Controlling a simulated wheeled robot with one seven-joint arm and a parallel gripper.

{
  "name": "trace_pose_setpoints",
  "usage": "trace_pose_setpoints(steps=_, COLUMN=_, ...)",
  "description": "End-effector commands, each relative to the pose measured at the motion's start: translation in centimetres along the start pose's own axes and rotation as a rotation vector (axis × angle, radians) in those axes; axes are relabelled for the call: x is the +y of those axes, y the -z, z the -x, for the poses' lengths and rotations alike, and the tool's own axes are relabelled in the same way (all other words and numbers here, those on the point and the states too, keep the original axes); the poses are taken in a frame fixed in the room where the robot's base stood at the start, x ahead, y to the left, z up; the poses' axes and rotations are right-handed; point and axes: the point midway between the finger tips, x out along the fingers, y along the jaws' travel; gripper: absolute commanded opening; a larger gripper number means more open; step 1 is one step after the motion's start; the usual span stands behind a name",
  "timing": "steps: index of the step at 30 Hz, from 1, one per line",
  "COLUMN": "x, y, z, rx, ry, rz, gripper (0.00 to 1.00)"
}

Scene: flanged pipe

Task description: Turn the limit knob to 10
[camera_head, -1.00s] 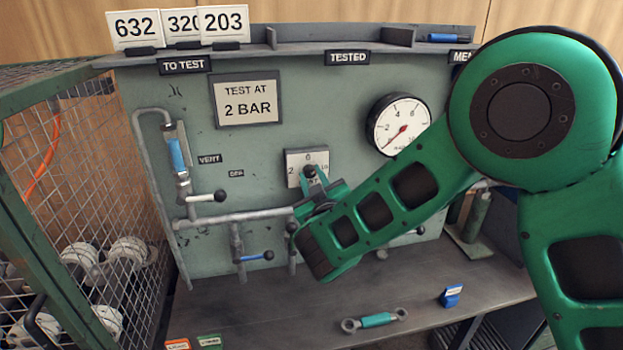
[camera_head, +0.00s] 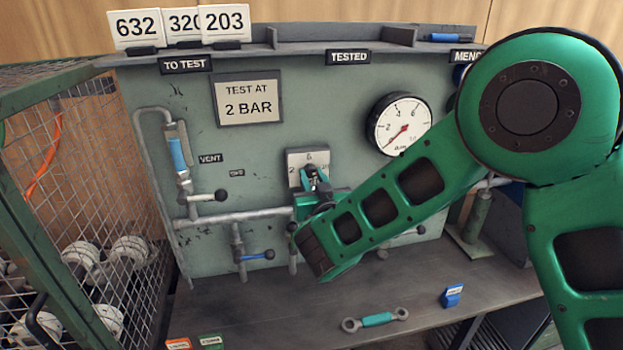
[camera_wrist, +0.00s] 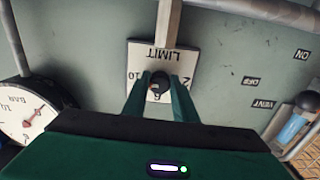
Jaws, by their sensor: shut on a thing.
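The limit knob (camera_wrist: 159,84) is a small dark knob on a white square dial plate (camera_head: 295,157) on the green-grey panel. The knob's exact pointer direction is hard to make out.
A round gauge (camera_head: 399,124) is right of the dial. Pipes with lever valves (camera_head: 220,195) run at left and below. A wire cage (camera_head: 60,220) stands at left. A green-handled wrench (camera_head: 376,320) and a blue block (camera_head: 452,296) lie on the bench.

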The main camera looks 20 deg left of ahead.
Motion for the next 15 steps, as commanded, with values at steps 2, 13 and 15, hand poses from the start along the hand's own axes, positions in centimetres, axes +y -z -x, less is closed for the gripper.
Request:
trace_pose_setpoints(steps=2, x=0.02, y=-0.58, z=0.13, rx=-0.012, ry=0.000, rz=0.000, gripper=0.03)
trace_pose_setpoints(steps=13, x=0.00, y=-0.37, z=0.08, rx=-0.007, ry=0.000, rz=0.001, gripper=0.44)
trace_pose_setpoints(steps=15, x=0.00, y=-0.29, z=0.06, rx=-0.006, ry=0.000, rz=0.001, gripper=0.44)
